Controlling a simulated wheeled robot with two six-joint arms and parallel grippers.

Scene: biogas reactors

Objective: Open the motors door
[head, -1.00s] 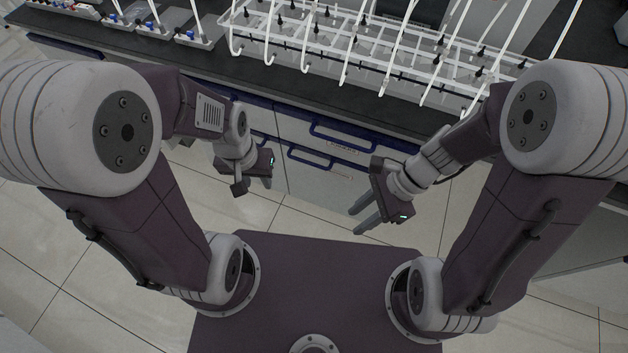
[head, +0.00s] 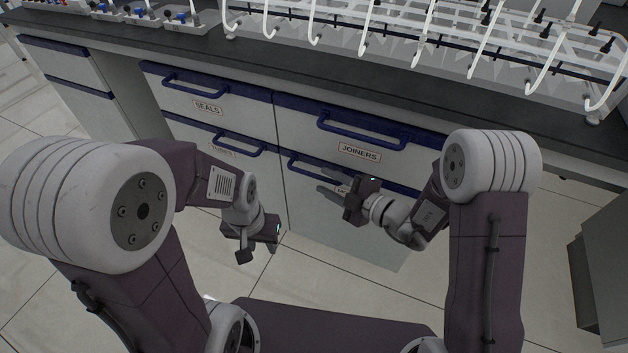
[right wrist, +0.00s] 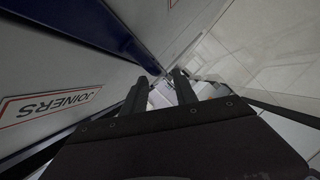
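The cabinet front under the bench has blue-handled drawers and doors. No label reading MOTORS can be made out. A lower right door (head: 345,235) sits under the JOINERS drawer (head: 388,150), with a blue handle (head: 305,163) and a small label partly hidden by my right gripper. My right gripper (head: 322,180) is open and empty in front of that door's upper part, its fingers pointing left near the handle. I cannot tell if they touch it. In the right wrist view its two fingers (right wrist: 160,76) are apart. My left gripper (head: 258,254) looks open and empty, low before the lower left door.
The SEALS drawer (head: 208,105) is at upper left, above another lower door with a blue handle (head: 240,147). White tube racks (head: 420,45) stand on the dark bench top (head: 240,60). A grey box (head: 600,255) stands at right. Tiled floor is clear between.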

